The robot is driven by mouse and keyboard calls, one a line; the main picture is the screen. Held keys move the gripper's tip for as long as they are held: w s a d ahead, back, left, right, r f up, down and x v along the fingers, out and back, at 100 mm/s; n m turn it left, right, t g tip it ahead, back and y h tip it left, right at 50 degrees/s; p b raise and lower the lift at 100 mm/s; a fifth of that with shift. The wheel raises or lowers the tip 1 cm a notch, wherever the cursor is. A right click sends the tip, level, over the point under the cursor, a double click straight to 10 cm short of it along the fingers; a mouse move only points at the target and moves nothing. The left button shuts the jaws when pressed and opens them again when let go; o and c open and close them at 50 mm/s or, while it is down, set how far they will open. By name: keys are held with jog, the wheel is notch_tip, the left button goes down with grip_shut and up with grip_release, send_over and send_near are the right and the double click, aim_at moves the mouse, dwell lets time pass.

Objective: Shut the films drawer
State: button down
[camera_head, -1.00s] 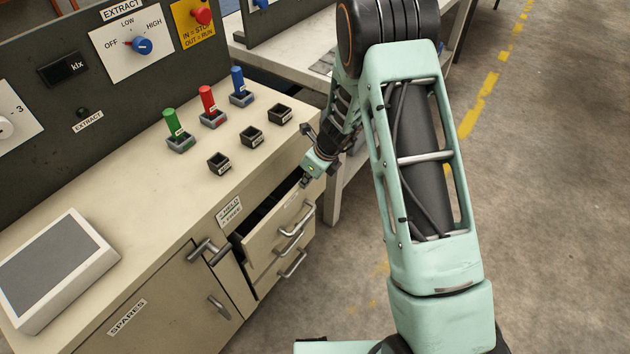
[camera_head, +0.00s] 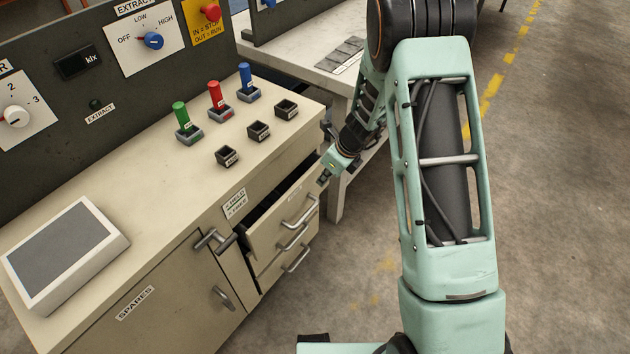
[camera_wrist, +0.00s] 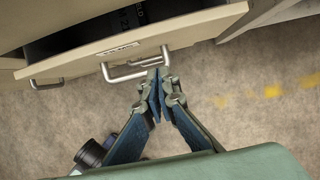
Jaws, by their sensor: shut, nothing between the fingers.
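The cream top drawer (camera_head: 283,222) stands partly open under the bench top, with a dark interior and a bar handle (camera_head: 300,211). My gripper (camera_head: 323,179) is near the far right end of the drawer front. In the wrist view my gripper (camera_wrist: 157,76) is shut and empty, its fingertips close to the handle's right end; contact cannot be told.
More drawers with handles (camera_head: 296,260) sit below. A spares cupboard (camera_head: 150,315) is to the left. On the bench top (camera_head: 175,205) stand a grey screen (camera_head: 62,255), coloured spools in holders (camera_head: 216,98) and empty black holders (camera_head: 258,131). Floor right of the drawers is open.

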aim_at(288, 192)
jog(key=p+v, duration=0.1)
jog(key=v, duration=0.6)
jog(key=s+f+t+y+b, duration=0.2)
jog(key=s+t+y+b, duration=0.15)
jog(key=s+b, duration=0.8)
jog(key=shift+g, duration=0.45)
jog(key=w+a+f+b, duration=0.3)
jog(key=w+a, duration=0.1)
jog(key=w+a+f+b, duration=0.3)
jog(key=w+a+f, duration=0.1)
jog(key=shift+w+f+b, duration=0.15)
jog(key=shift+w+b, duration=0.05)
jog(key=shift+b, duration=0.2)
jog(key=shift+w+a, duration=0.4)
jog(key=shift+a, duration=0.2)
jog(key=shift+w+a, duration=0.8)
jog(key=shift+a, duration=0.3)
jog(key=shift+d, duration=0.1)
